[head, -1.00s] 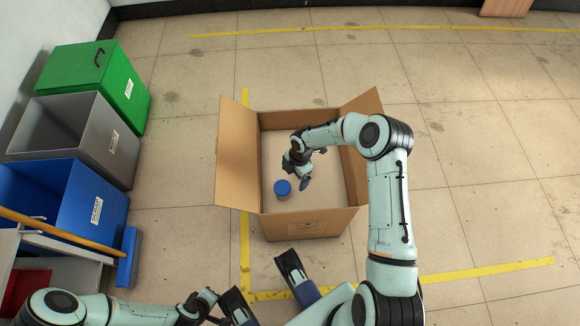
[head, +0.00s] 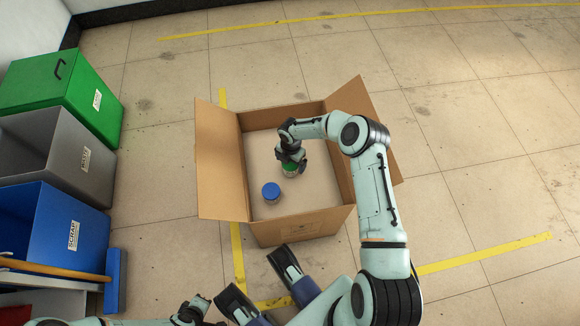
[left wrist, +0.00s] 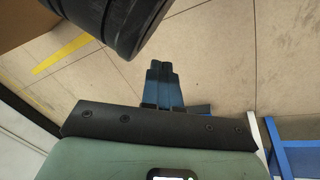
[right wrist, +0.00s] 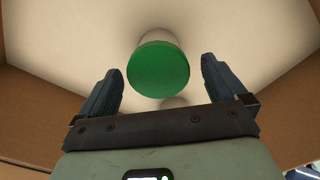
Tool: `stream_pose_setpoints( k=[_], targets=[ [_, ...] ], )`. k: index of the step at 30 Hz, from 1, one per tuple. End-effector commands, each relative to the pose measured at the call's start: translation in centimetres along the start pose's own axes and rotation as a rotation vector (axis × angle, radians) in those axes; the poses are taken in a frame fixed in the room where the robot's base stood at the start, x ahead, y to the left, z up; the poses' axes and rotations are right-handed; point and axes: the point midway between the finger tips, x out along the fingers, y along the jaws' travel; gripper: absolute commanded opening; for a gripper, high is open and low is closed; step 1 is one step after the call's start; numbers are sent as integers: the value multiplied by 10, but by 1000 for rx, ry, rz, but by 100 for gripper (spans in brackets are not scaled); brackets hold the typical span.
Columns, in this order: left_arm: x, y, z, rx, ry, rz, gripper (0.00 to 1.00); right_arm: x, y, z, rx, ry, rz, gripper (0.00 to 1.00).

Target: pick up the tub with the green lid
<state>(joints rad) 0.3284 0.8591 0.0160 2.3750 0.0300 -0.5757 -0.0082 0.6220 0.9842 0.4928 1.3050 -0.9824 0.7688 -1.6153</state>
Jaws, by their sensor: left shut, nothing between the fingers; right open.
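The tub with the green lid (head: 290,167) stands inside the cardboard box, partly hidden by my right gripper (head: 291,161) in the head view. In the right wrist view, its round green lid (right wrist: 158,69) lies between the two open fingers of my right gripper (right wrist: 161,64), with a gap on each side. My left gripper (left wrist: 162,68) is shut and empty, with floor tiles behind it in the left wrist view. It is low at the left in the head view (head: 196,307), outside the box.
A tub with a blue lid (head: 271,191) stands in the box close to the green-lidded one. The open cardboard box (head: 298,224) has walls and flaps around my right gripper. Green (head: 62,82), grey (head: 85,168) and blue (head: 70,232) bins stand at left.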

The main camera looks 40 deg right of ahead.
Motion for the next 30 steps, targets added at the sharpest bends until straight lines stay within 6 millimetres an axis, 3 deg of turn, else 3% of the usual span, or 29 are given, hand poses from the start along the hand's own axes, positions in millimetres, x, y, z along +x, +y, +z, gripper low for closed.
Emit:
stream_pose_setpoints(
  k=[6, 13, 14, 20, 30],
  targets=[
    [15, -16, 20, -16, -64, -28, 0, 36, 1, 1, 2, 1, -2, 98],
    [15, -18, 22, -19, -71, -32, 0, 37, 1, 1, 1, -1, 0, 98],
    [15, -18, 22, -19, -70, -32, 0, 37, 1, 1, 1, -1, 0, 95],
    [15, -17, 22, -18, -70, -31, 0, 37, 1, 1, 1, -1, 0, 30],
    [14, -16, 20, -17, -65, -29, 0, 33, 2, 1, 1, -2, 2, 30]
  ],
)
